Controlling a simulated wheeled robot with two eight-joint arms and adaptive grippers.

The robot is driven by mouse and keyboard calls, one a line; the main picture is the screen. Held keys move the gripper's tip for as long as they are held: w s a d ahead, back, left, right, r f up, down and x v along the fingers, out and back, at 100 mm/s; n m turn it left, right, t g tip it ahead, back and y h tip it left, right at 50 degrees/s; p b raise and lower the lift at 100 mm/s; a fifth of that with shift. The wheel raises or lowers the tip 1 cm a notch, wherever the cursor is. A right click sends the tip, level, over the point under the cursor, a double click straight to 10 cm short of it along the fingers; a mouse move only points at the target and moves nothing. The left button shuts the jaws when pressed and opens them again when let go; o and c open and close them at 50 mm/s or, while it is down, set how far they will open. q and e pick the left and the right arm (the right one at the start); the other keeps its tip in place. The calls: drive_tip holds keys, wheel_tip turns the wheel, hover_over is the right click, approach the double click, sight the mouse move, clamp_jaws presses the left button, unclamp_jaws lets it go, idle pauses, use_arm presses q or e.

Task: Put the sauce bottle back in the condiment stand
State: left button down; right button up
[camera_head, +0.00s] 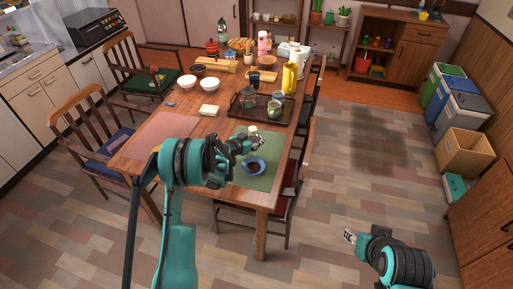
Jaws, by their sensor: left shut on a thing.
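My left gripper (258,142) is over the near right end of the wooden table, above the green mat. It is shut on a small bottle with a pale top (253,130), which seems to be the sauce bottle; the fingers hide most of it. A dark tray (240,118) with several small jars and containers lies just beyond, apart from the gripper; it may be the condiment stand. My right gripper (349,237) is over the floor at the lower right, away from the table. Its fingers are too small to read.
A blue bowl (253,166) with dark contents sits on the green mat (262,183), close below the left gripper. A yellow pitcher (289,78) stands at the tray's far right. Chairs line the table.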

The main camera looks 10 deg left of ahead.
use_arm(q)
drive_tip(key=shift+a+f, duration=0.3)
wheel_tip(320, 180, down, 4)
drive_tip(key=shift+r+b, duration=0.1)
drive_tip(key=shift+b, duration=1)
drive_tip(key=shift+r, duration=0.1)
drive_tip(key=c, duration=1.3)
unclamp_jaws()
drive_tip(key=shift+f, duration=0.2)
drive_tip(key=shift+c, duration=0.2)
drive_tip(key=o, duration=0.5)
drive_tip(key=shift+r, duration=0.1)
